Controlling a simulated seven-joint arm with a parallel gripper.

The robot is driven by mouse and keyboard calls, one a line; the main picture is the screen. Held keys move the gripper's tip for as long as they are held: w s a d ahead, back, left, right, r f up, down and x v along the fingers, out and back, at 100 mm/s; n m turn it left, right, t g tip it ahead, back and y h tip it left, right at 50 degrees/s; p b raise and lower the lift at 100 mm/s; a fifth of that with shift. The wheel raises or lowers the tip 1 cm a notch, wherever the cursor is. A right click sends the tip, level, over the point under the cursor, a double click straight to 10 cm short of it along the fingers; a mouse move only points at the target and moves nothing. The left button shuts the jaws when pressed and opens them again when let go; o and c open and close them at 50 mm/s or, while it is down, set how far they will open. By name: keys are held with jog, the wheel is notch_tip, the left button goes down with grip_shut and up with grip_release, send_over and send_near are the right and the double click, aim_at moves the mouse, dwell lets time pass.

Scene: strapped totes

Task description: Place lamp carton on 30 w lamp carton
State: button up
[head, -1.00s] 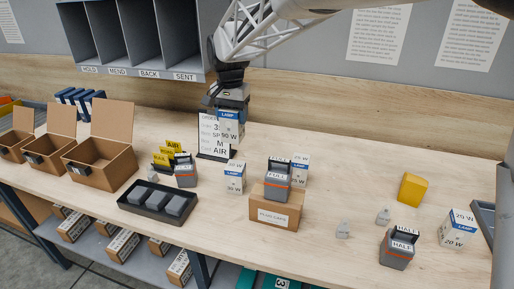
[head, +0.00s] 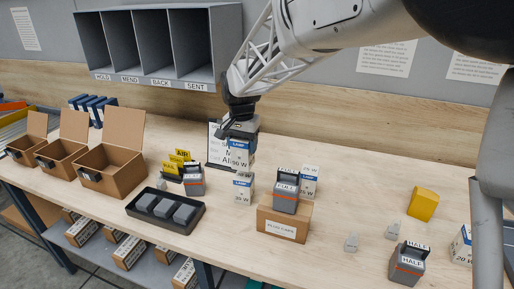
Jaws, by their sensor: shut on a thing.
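My gripper (head: 239,128) points down and is shut on a white and blue lamp carton (head: 238,153), held upright. Its printed wattage is too small to read surely. Another white and blue lamp carton (head: 243,189) stands upright on the bench right below it in the picture. The held carton's lower edge comes close to this carton's top; I cannot tell whether they touch or whether one is behind the other. A further lamp carton (head: 309,180) stands by the plug caps box, and one more (head: 461,246) is partly hidden by my arm at the right.
A plug caps box (head: 284,222) bears a grey strapped tote (head: 286,193). Another tote (head: 193,180) stands left of the lower carton, near a black tray (head: 165,224). A sign stands behind the held carton. A HALF tote (head: 407,263) and yellow block (head: 422,204) are right.

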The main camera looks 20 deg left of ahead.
aim_at(243, 154)
jog(key=shift+f, duration=1.85)
jog(key=shift+f, duration=0.15)
jog(key=o, duration=0.9)
jog(key=shift+o, duration=0.2)
notch_tip(243, 154, up, 12)
jog(key=shift+r, duration=0.15)
